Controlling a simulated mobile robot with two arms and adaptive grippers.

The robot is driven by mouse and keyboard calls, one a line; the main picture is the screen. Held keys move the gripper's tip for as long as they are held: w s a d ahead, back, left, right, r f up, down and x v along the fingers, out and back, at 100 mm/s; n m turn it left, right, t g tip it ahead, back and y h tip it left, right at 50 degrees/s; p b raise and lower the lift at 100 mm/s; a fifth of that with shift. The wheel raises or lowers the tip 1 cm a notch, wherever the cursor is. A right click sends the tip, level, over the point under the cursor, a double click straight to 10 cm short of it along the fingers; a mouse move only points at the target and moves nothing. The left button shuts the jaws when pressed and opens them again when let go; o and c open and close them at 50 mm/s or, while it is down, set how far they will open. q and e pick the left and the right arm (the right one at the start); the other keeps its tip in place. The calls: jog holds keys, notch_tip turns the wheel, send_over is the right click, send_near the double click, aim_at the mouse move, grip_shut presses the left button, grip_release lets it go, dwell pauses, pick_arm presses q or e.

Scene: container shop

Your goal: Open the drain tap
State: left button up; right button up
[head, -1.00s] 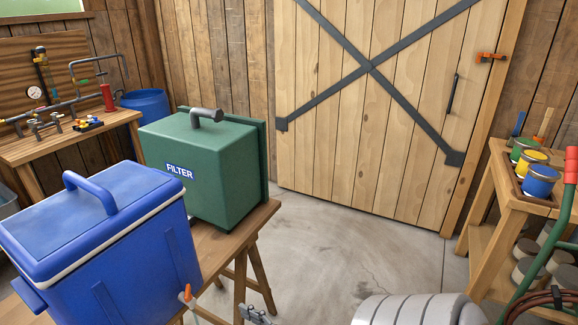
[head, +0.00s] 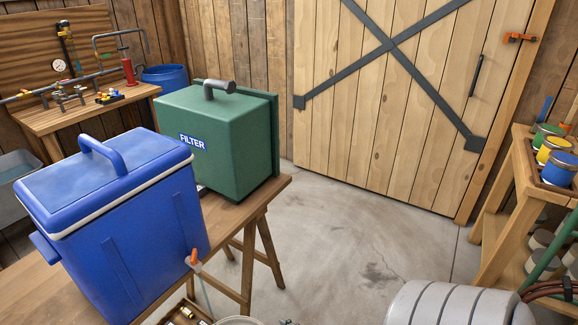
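A blue cooler (head: 150,245) with a white seam under its lid and a looped handle stands on a wooden trestle table (head: 255,205). A small tap with an orange top (head: 194,259) sits low at the cooler's right front corner. A thin pale tube or stem runs down from it. The tap is small, so I cannot tell whether its lever is open or shut. A green box labelled FILTER (head: 222,145) stands behind the cooler on the same table. Neither of my grippers can be made out in the head view.
A workbench (head: 90,110) with pipes and valves and a blue barrel (head: 165,78) stand at the back left. A paint-can shelf (head: 520,190) is at the right. A pale ribbed object (head: 455,305) fills the bottom right. The concrete floor (head: 340,220) between is clear.

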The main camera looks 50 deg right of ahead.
jog(key=shift+s+d+f, duration=0.1)
jog(key=shift+s+f, duration=0.5)
jog(key=shift+f, duration=0.3)
